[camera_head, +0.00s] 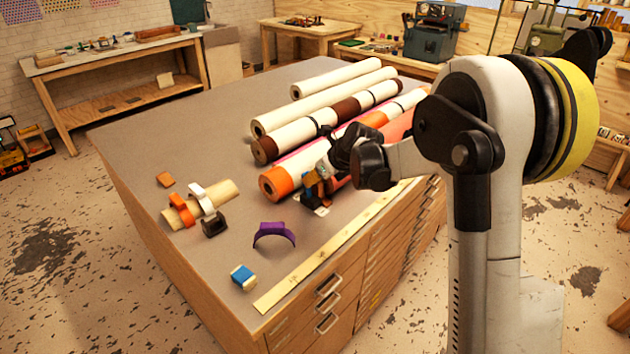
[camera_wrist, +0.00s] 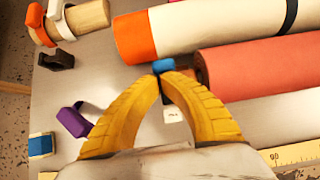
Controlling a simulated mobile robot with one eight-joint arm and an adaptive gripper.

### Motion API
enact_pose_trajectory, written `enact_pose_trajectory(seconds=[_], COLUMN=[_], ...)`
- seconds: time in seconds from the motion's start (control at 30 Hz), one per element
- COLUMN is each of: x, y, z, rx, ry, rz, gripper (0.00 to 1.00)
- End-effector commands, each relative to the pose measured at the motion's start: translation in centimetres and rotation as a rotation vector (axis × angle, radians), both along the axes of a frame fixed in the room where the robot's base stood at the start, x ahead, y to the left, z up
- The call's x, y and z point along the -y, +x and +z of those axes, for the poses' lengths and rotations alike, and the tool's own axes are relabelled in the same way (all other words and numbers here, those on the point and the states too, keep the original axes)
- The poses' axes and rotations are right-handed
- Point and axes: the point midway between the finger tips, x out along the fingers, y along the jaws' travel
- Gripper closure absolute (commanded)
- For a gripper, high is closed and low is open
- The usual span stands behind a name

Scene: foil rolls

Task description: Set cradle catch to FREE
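My gripper (camera_wrist: 162,76) has yellow curved fingers that come together at the tips, beside the orange-ended roll. A small blue piece (camera_wrist: 163,65) shows right at the fingertips. I cannot tell whether it is held or only touched, or whether it is part of the cradle catch. A small white label (camera_wrist: 174,115) with dark marks lies on the table between the fingers. In the head view my gripper (camera_head: 318,193) is low over the table by the near roll end, and the label (camera_head: 322,210) shows below it. The words FREE and the catch setting are not readable.
The orange-ended white roll (camera_head: 285,180) and a salmon roll (camera_wrist: 265,65) lie close to my gripper. More rolls lie behind. A purple band (camera_head: 274,235), a blue block (camera_head: 243,276) and a short banded roll (camera_head: 222,196) are on the near left. A ruler strip (camera_head: 330,250) runs along the right edge.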

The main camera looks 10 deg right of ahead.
Motion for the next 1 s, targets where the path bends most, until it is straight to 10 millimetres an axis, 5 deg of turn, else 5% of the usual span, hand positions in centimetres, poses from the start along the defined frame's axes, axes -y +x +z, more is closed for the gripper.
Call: enact_pose_trajectory(seconds=[1.0], x=[-0.8], y=[1.3], z=[0.1], rx=[0.002], ry=[0.001], rz=[0.0], gripper=[1.0])
